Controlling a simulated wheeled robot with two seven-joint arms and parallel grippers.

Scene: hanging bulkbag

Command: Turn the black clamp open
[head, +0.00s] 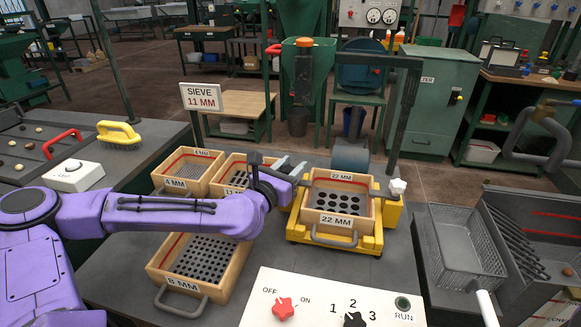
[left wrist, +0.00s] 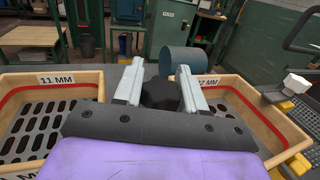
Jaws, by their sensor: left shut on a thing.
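The black clamp (left wrist: 160,93) shows in the left wrist view as a dark knob between the two grey fingers of my left gripper (left wrist: 160,76). The fingers are shut on it. In the head view my left gripper (head: 291,172) reaches to the left side of the yellow shaker frame (head: 376,240), and I cannot make out the clamp there. The 22 MM sieve (head: 341,203) sits in that frame. A white clamp knob (head: 397,187) stands at the frame's right side. My right gripper is not in view.
Wooden sieves marked 4 MM (head: 187,176), 11 MM (left wrist: 52,83) and 8 MM (head: 184,281) lie left of the frame. A white control panel (head: 330,305) is in front. A wire basket (head: 465,245) and a dark tray stand at right.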

